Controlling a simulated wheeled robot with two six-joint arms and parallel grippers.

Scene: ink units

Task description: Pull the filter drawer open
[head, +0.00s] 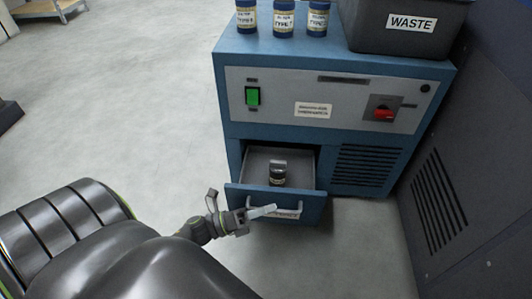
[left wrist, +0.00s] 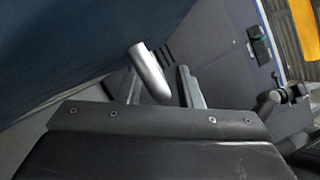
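The filter drawer (head: 236,192) is pulled out from the lower left of the blue cabinet, and its inside shows. A small dark and metallic cartridge (head: 278,174) stands in it. A pale handle (head: 300,207) is on the drawer front; it also shows as a silver bar in the left wrist view (left wrist: 147,70). My left gripper (head: 262,211) is at the drawer front, by the handle. In the left wrist view its fingers (left wrist: 160,88) are apart, with the bar between them and a gap to the right finger. My right gripper is not in view.
The cabinet (head: 222,88) carries several blue-lidded jars (head: 284,18) and a black waste bin (head: 405,42) on top. A green switch (head: 252,96) and red knob (head: 383,114) are on its panel. A dark vented unit (head: 440,210) stands at right.

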